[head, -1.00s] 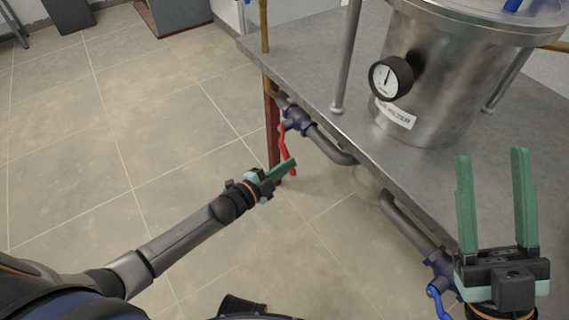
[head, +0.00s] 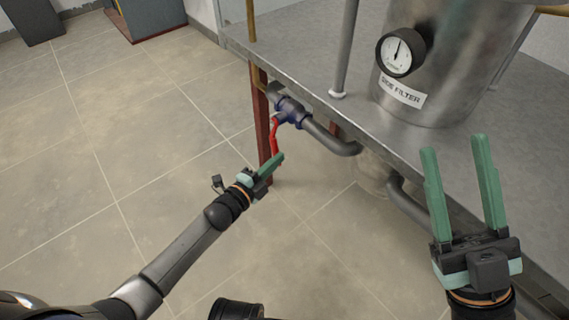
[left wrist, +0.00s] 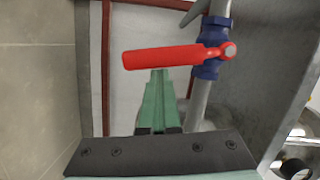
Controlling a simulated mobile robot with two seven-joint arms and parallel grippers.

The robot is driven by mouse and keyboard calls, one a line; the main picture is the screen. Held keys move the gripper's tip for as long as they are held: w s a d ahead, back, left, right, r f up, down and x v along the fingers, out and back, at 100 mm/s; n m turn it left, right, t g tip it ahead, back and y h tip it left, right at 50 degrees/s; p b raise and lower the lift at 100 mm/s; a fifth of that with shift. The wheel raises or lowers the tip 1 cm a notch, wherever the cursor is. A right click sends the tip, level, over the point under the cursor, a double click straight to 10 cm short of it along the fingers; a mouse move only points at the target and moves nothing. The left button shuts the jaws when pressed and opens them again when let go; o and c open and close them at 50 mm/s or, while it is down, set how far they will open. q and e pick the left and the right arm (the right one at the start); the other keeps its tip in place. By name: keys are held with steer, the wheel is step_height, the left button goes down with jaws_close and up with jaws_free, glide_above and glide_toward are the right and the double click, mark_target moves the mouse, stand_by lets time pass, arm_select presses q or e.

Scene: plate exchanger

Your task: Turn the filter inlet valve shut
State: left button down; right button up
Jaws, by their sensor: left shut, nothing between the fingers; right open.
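The valve with the blue body (head: 291,109) sits on a grey pipe under the table's left edge. Its red lever (head: 274,138) hangs down from it. In the left wrist view the lever (left wrist: 165,57) lies across the pipe, with the blue body (left wrist: 212,52) at its right end. My left gripper (head: 276,160) is shut and empty at the lever's lower end. Its fingertips (left wrist: 158,76) meet the lever's lower edge in the left wrist view; I cannot tell whether they touch. My right gripper (head: 458,142) is open and empty, right of the valve.
A steel side filter tank (head: 445,70) with a pressure gauge (head: 400,53) stands on the grey table (head: 300,72). A red-brown table leg (head: 262,125) is close behind the lever. A second pipe (head: 407,200) runs under the table near my right gripper.

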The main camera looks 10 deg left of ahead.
arm_select(q)
steer(key=shift+w+a+f, duration=0.25)
steer(key=shift+a, duration=0.2)
steer(key=shift+w+a+f, duration=0.25)
steer(key=shift+a, duration=0.2)
